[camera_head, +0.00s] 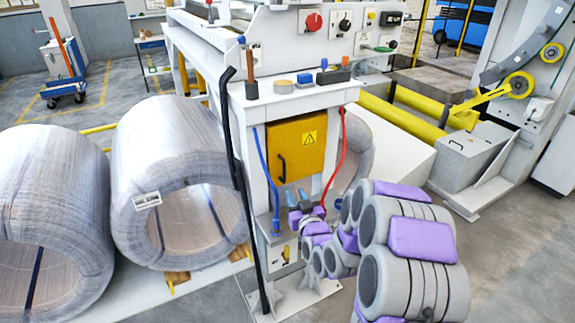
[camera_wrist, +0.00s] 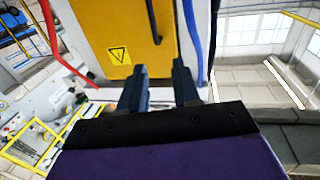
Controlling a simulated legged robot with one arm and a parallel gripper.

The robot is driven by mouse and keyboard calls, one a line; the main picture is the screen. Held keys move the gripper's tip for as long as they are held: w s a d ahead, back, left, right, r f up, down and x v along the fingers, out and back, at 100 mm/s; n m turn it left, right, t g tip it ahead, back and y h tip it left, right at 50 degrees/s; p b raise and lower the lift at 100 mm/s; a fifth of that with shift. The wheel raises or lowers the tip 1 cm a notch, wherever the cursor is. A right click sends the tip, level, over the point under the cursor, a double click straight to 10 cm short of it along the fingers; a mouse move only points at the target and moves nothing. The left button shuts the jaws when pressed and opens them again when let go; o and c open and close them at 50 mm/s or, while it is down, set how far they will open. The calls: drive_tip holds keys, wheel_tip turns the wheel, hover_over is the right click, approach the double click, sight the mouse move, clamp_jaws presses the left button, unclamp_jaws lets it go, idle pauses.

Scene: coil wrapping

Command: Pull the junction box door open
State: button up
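The yellow junction box door (camera_head: 305,138) is on the front of the white machine stand and looks shut. It bears a warning triangle and a dark bar handle (camera_head: 282,165) on its left side. My gripper (camera_head: 298,196) is in front of and below the door, its blue-grey fingers apart with nothing seen between them. In the wrist view, which looks turned over, the door (camera_wrist: 110,25) fills the top middle. The handle (camera_wrist: 152,20) stands beyond the fingertips (camera_wrist: 160,72), apart from them in the picture.
A blue cable (camera_head: 266,165) hangs left of the door and a red cable (camera_head: 336,165) right of it. Small tools lie on the shelf (camera_head: 320,95) above.

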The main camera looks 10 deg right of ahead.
drive_tip(key=w+d, duration=0.1)
drive_tip(key=w, duration=0.6)
drive_tip(key=b, duration=0.2)
hover_over(284, 180)
drive_tip(key=shift+w+d, duration=0.2)
drive_tip(key=shift+w, duration=0.15)
drive_tip(key=shift+a, duration=0.35)
drive_tip(key=shift+d, duration=0.35)
drive_tip(key=c, duration=0.5)
clamp_jaws()
drive_tip(key=shift+a, duration=0.1)
